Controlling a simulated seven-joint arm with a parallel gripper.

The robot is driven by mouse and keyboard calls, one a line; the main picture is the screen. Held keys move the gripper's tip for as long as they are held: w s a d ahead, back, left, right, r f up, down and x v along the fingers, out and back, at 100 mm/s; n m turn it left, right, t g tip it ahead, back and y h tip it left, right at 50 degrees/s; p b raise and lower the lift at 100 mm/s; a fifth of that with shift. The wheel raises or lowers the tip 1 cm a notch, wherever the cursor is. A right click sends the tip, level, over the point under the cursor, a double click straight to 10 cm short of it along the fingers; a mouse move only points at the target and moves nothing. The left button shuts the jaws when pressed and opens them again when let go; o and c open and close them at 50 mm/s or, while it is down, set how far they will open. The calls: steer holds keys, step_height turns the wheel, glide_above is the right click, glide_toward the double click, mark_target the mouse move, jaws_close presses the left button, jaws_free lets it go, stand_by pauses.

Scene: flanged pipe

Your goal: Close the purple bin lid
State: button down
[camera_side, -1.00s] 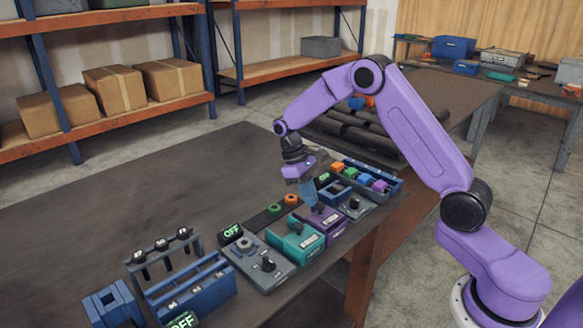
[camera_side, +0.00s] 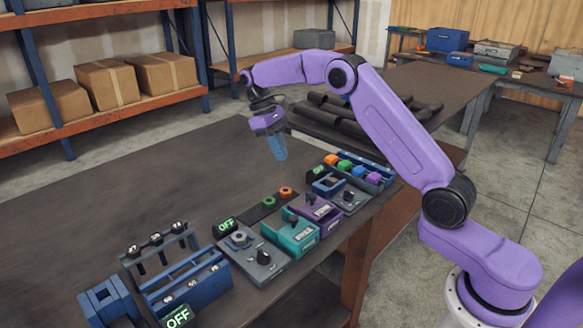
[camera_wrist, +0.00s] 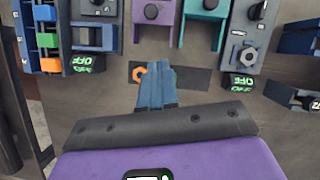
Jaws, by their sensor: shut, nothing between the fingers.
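The purple bin (camera_side: 314,213) stands on the workbench between the teal bin and a grey switch box. Its top looks covered by a flat purple lid with a dark knob, but the picture is too small to be sure that it is fully closed. In the wrist view the purple bin (camera_wrist: 153,11) is cut off by the top edge. My gripper (camera_side: 278,157) is raised above the bench, behind and to the left of the purple bin, and apart from it. Its blue fingers point down, shut and empty; they also show in the wrist view (camera_wrist: 155,68).
The teal bin (camera_side: 291,237) stands just left of the purple bin. A dark strip (camera_side: 270,203) with a green and an orange ring lies behind them. A blue rack (camera_side: 359,172) with coloured blocks is at the right. The bench's left part (camera_side: 90,200) is clear.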

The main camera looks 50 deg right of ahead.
mark_target(311, 198)
steer(key=s+d+x, duration=0.1)
steer(key=x, duration=1)
steer(key=shift+s+r, duration=0.4)
steer(key=shift+r, duration=0.05)
stand_by(0.4)
steer(key=shift+s, duration=1.65)
steer(key=shift+w+a, duration=0.1)
steer(key=shift+w, duration=0.05)
